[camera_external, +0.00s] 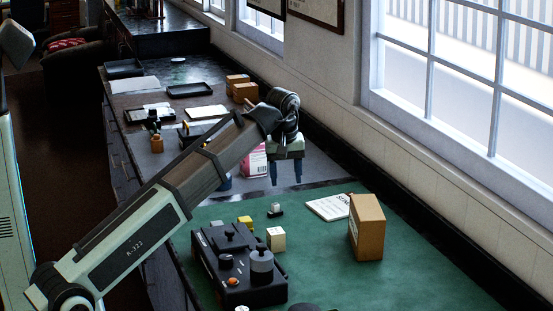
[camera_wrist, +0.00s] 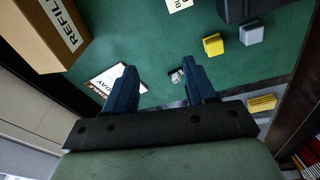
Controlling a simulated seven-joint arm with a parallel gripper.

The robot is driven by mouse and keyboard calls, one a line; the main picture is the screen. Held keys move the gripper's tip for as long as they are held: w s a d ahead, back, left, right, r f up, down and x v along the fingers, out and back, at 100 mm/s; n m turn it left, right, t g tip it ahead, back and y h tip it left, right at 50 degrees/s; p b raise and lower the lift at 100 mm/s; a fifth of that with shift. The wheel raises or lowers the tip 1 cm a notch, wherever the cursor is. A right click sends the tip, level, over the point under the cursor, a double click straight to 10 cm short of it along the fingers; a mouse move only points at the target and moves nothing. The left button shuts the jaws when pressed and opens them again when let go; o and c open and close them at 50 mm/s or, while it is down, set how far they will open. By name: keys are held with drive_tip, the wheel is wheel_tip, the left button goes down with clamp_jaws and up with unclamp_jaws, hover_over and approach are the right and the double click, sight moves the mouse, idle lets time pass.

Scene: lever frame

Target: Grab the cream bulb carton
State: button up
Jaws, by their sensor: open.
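The cream bulb carton (camera_external: 276,239) is a small pale box standing on the green mat, just right of the black control box. In the wrist view the carton (camera_wrist: 178,5) is cut off by the top edge, with part of its dark lettering showing. My gripper (camera_external: 287,176) is open and empty, fingers pointing down, raised above the bench and farther back than the carton. In the wrist view my gripper (camera_wrist: 160,84) has its two blue fingers well apart, with green mat showing between them and the carton out beyond their tips.
A tall cardboard box (camera_external: 367,228) stands right of the carton; a printed card (camera_external: 328,207) lies behind it. The black control box (camera_external: 240,265) with knobs stands left. A yellow block (camera_external: 245,222), a grey block (camera_wrist: 250,36) and a small black-and-white item (camera_external: 275,210) are nearby.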

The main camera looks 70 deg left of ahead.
sight(276, 231)
drive_tip(key=s+d+f, duration=0.1)
drive_tip(key=f, duration=0.2)
drive_tip(key=s+d+f+n, duration=0.1)
drive_tip(key=f, duration=0.2)
drive_tip(key=s+d+f+n+g+h, duration=0.1)
drive_tip(key=f, duration=0.2)
drive_tip(key=shift+s+f, duration=0.35)
drive_tip(key=shift+f, duration=0.05)
drive_tip(key=shift+s+d+f, duration=0.1)
drive_tip(key=shift+d+f, duration=0.05)
drive_tip(key=shift+f, duration=2.45)
drive_tip(key=c, duration=0.7)
